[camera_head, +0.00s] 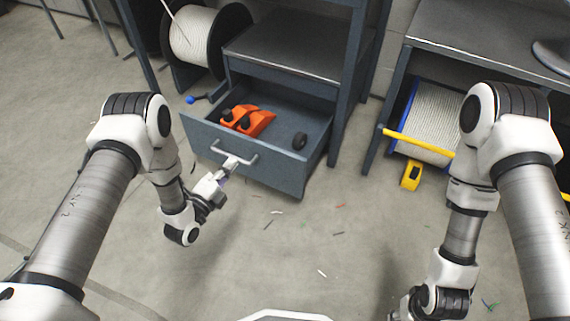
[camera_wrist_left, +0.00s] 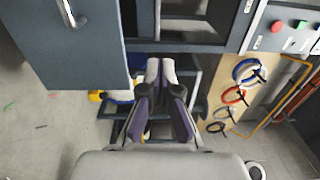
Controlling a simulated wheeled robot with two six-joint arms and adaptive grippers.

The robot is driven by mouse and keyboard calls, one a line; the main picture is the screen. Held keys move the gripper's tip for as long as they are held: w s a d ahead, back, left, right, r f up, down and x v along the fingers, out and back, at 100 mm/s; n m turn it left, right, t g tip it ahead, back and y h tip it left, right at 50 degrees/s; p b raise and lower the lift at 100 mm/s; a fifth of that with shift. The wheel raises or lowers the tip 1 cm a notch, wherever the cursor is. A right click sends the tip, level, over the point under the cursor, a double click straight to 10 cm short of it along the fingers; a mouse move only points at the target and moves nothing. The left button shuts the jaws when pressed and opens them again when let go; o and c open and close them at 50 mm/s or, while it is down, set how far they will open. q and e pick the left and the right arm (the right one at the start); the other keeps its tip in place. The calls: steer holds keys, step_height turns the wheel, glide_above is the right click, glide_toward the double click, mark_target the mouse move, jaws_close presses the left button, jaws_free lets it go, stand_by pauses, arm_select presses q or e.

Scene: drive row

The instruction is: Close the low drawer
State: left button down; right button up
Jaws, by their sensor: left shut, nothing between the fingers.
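The low drawer (camera_head: 217,140) is pulled out of the dark blue-grey cabinet. Orange tools (camera_head: 247,120) and a small black roll (camera_head: 299,141) lie inside it. Its pale bar handle (camera_head: 234,157) is on the front; the drawer front (camera_wrist_left: 75,50) and handle (camera_wrist_left: 68,14) also show at the upper left of the left wrist view. My left gripper (camera_head: 228,168) is shut and empty, close to the drawer front by the handle. Its fingertips (camera_wrist_left: 160,66) are together in the left wrist view. I cannot tell whether they touch the drawer. My right gripper is outside the head view.
A blue-ended lever (camera_head: 192,99) sticks out beside the drawer's left side. A white rope spool (camera_head: 197,36) stands behind it. Another spool (camera_head: 430,116) and a yellow tool (camera_head: 410,176) are under the right bench. Small scraps litter the otherwise clear floor (camera_head: 300,245).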

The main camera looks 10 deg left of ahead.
arm_select(q)
step_height(320, 180, down, 8)
steer(key=b, duration=0.9)
glide_toward(260, 145)
steer(key=x, duration=0.6)
steer(key=shift+w+f, duration=0.2)
steer(key=shift+f, duration=0.1)
steer(key=shift+w+d+r, duration=0.1)
steer(key=shift+w, duration=0.2)
steer(key=shift+w+r, duration=0.1)
steer(key=shift+r, duration=0.05)
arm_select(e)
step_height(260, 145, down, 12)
arm_select(q)
steer(key=shift+w+d, duration=0.1)
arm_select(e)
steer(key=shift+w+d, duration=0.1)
